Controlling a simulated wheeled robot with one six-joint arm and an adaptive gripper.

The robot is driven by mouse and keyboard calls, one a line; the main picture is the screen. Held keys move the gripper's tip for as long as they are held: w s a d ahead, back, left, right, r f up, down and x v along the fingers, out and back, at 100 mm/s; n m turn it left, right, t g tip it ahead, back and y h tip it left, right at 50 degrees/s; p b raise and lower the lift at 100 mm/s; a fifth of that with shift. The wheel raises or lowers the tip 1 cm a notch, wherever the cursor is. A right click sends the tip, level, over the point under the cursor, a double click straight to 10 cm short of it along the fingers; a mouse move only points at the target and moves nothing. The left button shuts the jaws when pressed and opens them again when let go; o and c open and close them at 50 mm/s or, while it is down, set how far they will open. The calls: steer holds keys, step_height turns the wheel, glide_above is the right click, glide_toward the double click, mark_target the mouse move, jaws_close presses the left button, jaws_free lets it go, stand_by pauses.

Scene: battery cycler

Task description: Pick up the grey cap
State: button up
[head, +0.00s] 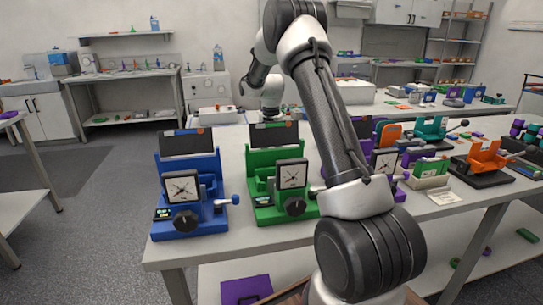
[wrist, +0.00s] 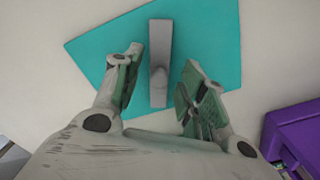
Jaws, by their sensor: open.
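A grey piece that looks like the grey cap (wrist: 160,55) lies on a teal mat (wrist: 210,35) in the wrist view. It is long and narrow, with a rounded darker part near its lower end. My gripper (wrist: 160,82) is open, with one finger on each side of the grey piece. A gap shows on both sides, so the fingers appear apart from it. Its height above the mat is hard to judge.
A blue device (head: 188,195) and a green device (head: 278,185) with dials stand at the table's near edge. Orange and teal devices stand to the right. A purple object (wrist: 292,135) is at the wrist view's lower right. The pale surface around the mat looks clear.

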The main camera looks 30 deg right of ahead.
steer(key=shift+f, duration=0.1)
jaws_close()
stand_by(0.3)
